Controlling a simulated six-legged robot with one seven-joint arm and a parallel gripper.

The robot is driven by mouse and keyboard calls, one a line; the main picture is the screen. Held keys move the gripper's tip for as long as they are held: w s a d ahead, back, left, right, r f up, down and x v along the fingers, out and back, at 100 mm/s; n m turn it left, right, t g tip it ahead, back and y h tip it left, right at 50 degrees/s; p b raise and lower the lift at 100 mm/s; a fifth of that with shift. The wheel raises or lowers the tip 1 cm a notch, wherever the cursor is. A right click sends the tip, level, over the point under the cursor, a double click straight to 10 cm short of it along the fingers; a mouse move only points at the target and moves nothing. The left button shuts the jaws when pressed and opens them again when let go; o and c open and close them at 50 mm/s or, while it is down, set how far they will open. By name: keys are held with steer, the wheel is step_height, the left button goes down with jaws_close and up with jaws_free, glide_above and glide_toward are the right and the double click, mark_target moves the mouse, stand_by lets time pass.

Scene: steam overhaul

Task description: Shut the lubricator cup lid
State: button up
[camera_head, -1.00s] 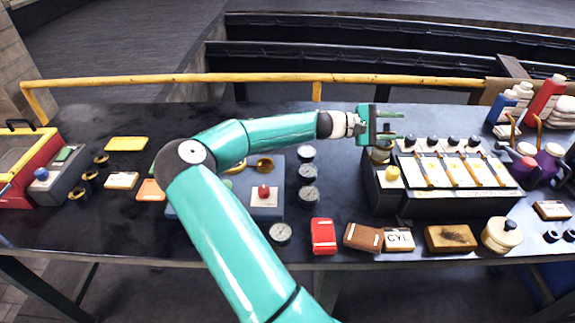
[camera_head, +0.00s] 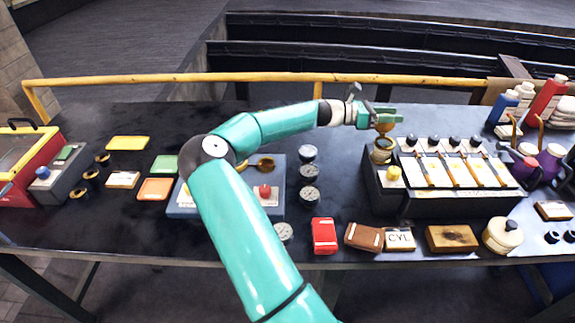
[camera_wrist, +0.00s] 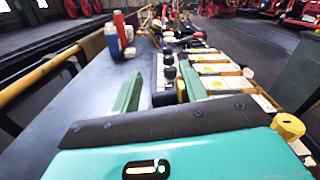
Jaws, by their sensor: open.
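The lubricator cup (camera_head: 381,152) is a small brass cup at the back left corner of the dark lubricator box (camera_head: 440,203). Its brass lid (camera_head: 385,127) stands raised above the cup, so the cup is open. My gripper (camera_head: 392,113) is open just behind and above the cup, with its fingers pointing right, close to the lid. I cannot tell whether it touches the lid. The wrist view shows the green fingers apart (camera_wrist: 160,88) with nothing clear between them; I cannot make out the cup or lid there.
Several black knobs (camera_head: 433,141) line the back of the box, right of the cup. A yellow button (camera_head: 394,173) is in front of the cup. Bottles (camera_head: 505,107) stand at the back right. A yellow rail (camera_head: 270,77) runs behind the bench. Gauges (camera_head: 309,173) lie left.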

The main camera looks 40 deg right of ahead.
steer(key=v, duration=1.4)
steer(key=s+a+f+m+t+y, duration=0.3)
steer(key=a+f+m+t+y, duration=0.15)
steer(key=a+f, duration=0.2)
steer(key=w+a+m+t+y, duration=0.1)
steer(key=a+t+y, duration=0.1)
steer(key=a, duration=0.6)
steer(key=w+a+r+m+t+y, duration=0.1)
steer(key=a+t+y, duration=0.1)
steer(key=a+t, duration=0.2)
steer(key=a, duration=0.3)
steer(key=shift+a+r, duration=0.2)
steer(key=shift+a, duration=0.2)
steer(key=shift+w+m+y, duration=0.1)
steer(key=shift+m+y, duration=0.15)
steer(key=shift+y, duration=0.1)
